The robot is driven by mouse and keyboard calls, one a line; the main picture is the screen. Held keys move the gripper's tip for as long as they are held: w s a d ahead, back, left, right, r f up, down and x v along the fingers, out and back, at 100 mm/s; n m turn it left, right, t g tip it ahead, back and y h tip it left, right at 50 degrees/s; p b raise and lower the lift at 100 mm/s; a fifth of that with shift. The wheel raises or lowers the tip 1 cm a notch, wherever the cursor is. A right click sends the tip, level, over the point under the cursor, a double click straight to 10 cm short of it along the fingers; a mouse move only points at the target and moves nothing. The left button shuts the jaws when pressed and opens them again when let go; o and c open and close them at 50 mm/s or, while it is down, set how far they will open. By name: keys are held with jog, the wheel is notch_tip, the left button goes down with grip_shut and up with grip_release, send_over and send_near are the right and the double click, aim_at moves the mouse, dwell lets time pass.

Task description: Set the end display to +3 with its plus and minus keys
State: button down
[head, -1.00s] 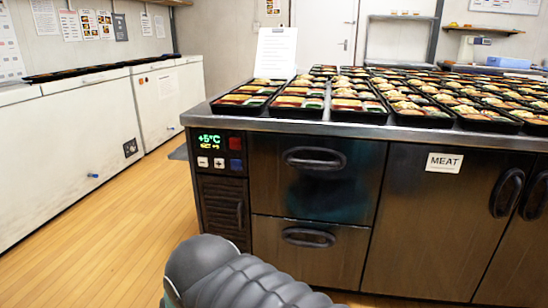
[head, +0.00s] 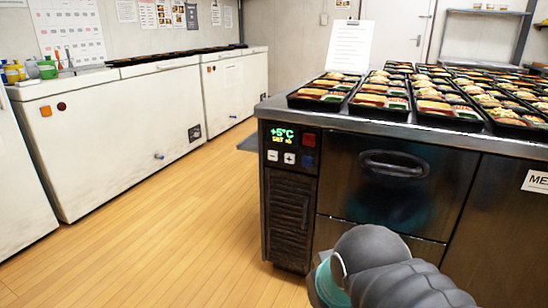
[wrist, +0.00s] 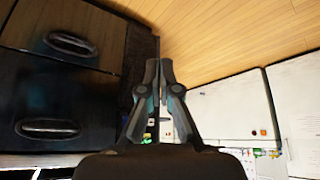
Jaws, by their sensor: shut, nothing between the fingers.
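The control panel on the counter's end has a lit display (head: 283,135) with green digits reading +5°C and a smaller yellow SET line, too small to read surely. Below it are a white minus key (head: 272,155) and a white plus key (head: 289,158). A red button (head: 309,139) and a blue button (head: 308,160) sit to their right. My gripper (wrist: 160,68) is shut and empty in the wrist view, its fingertips together. In the head view only my arm shows, low and right of the panel; the fingers are hidden. I cannot make out the keys in the wrist view.
The steel counter (head: 258,195) carries many bento trays (head: 318,93) and a standing paper sheet (head: 350,45). A drawer handle (head: 393,165) projects right of the panel. White chest freezers (head: 125,130) line the left wall. The wooden floor (head: 175,235) between is clear.

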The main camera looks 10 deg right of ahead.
aim_at(273, 155)
jog(key=w+d+r+n+t+b, duration=0.1)
jog(key=w+n+t+b, duration=0.15)
jog(key=w+n, duration=0.85)
jog(key=w+r+n+t+b, duration=0.1)
jog(key=w+r+n+t, duration=0.2)
jog(key=w, duration=1.4)
jog(key=w+a+f+n+t+y+b, duration=0.1)
jog(key=w+a+f+n+t, duration=0.1)
jog(key=w+n, duration=0.6)
jog(key=w+a+f+n+t+y+b, duration=0.1)
jog(key=w+f+n+t, duration=0.2)
jog(key=w+n, duration=0.4)
jog(key=w, duration=0.3)
jog(key=shift+w+a+n+y+b, duration=0.35)
jog(key=shift+w+a+n+y, duration=0.05)
jog(key=shift+w+d, duration=0.1)
jog(key=shift+w+d+p, duration=0.85)
jog(key=shift+w+p, duration=0.2)
jog(key=shift+w, duration=0.1)
jog(key=shift+w+d+p, duration=0.8)
jog(key=shift+w+p, duration=0.25)
jog(key=shift+w, duration=0.1)
jog(key=shift+w+d+p, duration=0.85)
jog(key=shift+w+p, duration=0.2)
jog(key=shift+w, duration=0.1)
